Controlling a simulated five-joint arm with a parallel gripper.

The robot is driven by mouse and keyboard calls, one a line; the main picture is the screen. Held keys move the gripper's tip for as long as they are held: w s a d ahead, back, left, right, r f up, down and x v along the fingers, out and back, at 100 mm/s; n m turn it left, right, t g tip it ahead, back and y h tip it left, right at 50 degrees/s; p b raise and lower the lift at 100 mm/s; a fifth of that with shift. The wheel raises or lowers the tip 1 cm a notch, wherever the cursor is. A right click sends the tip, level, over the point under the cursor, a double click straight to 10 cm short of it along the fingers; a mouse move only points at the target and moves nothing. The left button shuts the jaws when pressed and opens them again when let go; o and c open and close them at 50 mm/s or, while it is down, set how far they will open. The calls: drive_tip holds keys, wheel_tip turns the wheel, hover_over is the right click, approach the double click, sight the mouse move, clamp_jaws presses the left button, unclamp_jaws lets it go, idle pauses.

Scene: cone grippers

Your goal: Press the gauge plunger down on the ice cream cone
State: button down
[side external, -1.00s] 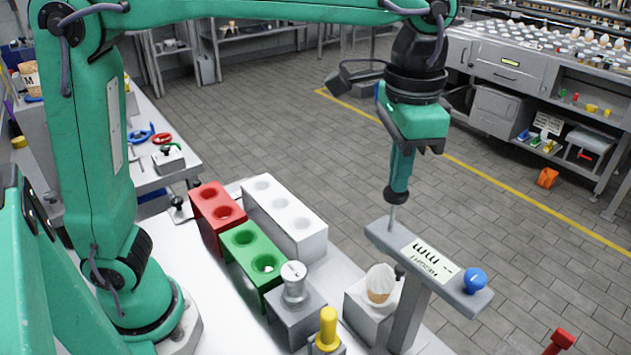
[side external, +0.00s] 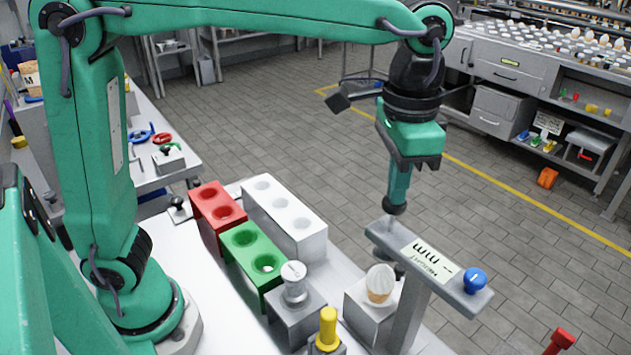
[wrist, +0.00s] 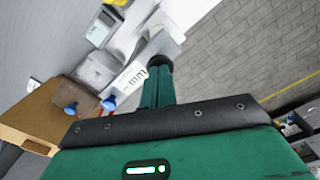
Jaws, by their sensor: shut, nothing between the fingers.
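The gauge is a grey arm (side external: 440,272) on a post, with a "mm" label and a blue knob (side external: 474,281) at its right end. My gripper (side external: 395,208) points straight down, shut and empty, its tip at the top of the plunger at the gauge arm's left end. The plunger rod is almost wholly hidden under the tip. The ice cream cone (side external: 380,285), with a white top, stands upright in a grey block (side external: 365,318) below the gauge arm. In the wrist view my shut gripper (wrist: 160,62) reaches the gauge arm (wrist: 128,76); the cone is not clear there.
A green holder (side external: 240,240), a red holder (side external: 208,195) and a white holder (side external: 310,235) with holes stand left of the gauge. A grey block with a silver knob (side external: 294,290) and a yellow-topped peg (side external: 327,325) are nearer. Floor lies open beyond the gauge.

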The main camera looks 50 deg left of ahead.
drive_tip(key=shift+f, duration=1.6)
idle(0.5)
drive_tip(key=shift+r, duration=0.15)
wheel_tip(320, 180, up, 13)
idle(1.8)
drive_tip(key=shift+a, duration=0.1)
drive_tip(key=s+a+f+n+t, duration=0.2)
drive_tip(key=s+a+f, duration=0.4)
drive_tip(key=a, duration=0.5)
drive_tip(key=s+a+f+n+t, duration=0.3)
drive_tip(key=s+a+f, duration=0.3)
drive_tip(key=a+f, duration=0.3)
drive_tip(key=shift+a+f+n+t, duration=0.3)
drive_tip(key=shift+a+n, duration=0.2)
drive_tip(key=shift+a, duration=0.4)
idle(0.4)
